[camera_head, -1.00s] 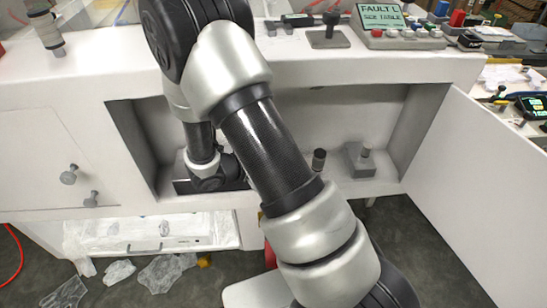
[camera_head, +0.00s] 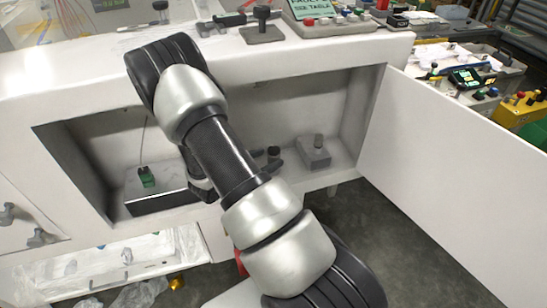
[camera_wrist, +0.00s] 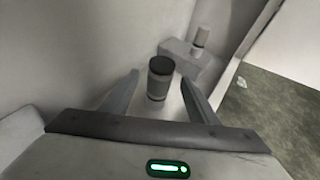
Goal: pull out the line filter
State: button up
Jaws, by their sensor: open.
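A short dark-capped cylinder (camera_wrist: 160,77), which looks like the line filter, stands upright inside the open cabinet; in the head view it shows (camera_head: 273,154) just right of my arm. My gripper (camera_wrist: 159,90) is open, its two fingers apart on either side of the cylinder in the wrist view. I cannot tell whether either finger touches it. In the head view my arm hides most of the gripper. A grey block with an upright knob (camera_head: 315,152) stands to the right of the cylinder; it also shows in the wrist view (camera_wrist: 190,58).
The cabinet's door (camera_head: 450,150) is swung open at the right. A flat box (camera_head: 160,200) with a green item (camera_head: 147,177) on it sits in the cabinet's left part. A control panel (camera_head: 335,22) is on the top. The cabinet's back wall is close behind the cylinder.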

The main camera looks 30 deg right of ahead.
aim_at(270, 157)
jog(key=shift+x, duration=2.05)
jog(key=shift+c, duration=0.2)
jog(key=shift+r, duration=0.1)
jog(key=c, duration=1.1)
